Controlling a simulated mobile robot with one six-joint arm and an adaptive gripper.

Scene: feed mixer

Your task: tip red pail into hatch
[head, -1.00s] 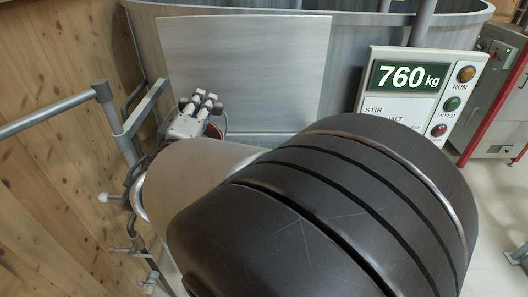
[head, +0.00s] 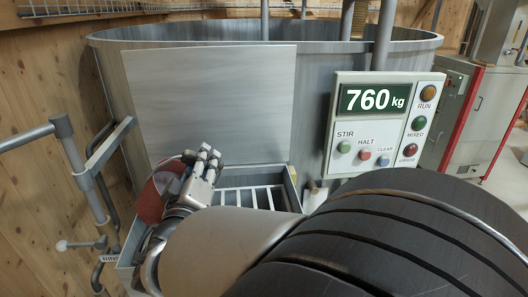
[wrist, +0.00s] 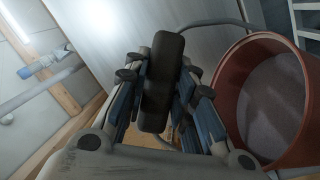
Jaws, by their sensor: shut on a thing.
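The red pail (head: 150,203) is at the left of the hatch in the head view, partly hidden by my gripper and arm. In the wrist view the pail (wrist: 228,112) is at the right, with its open mouth showing grey loose contents (wrist: 272,105) inside. My gripper (head: 208,156) is shut on the pail's dark handle grip (wrist: 161,75), which lies between the fingers in the wrist view. The hatch (head: 293,188) is an open box with pale bars across it, at the front of the mixer. Its left part is hidden by my gripper and arm.
A flat metal plate (head: 210,100) stands upright behind the hatch, against the round mixer tank (head: 318,85). A control panel (head: 385,125) reading 760 kg is to the right. A grey pipe rail (head: 80,165) stands at the left by the wooden wall (head: 30,220).

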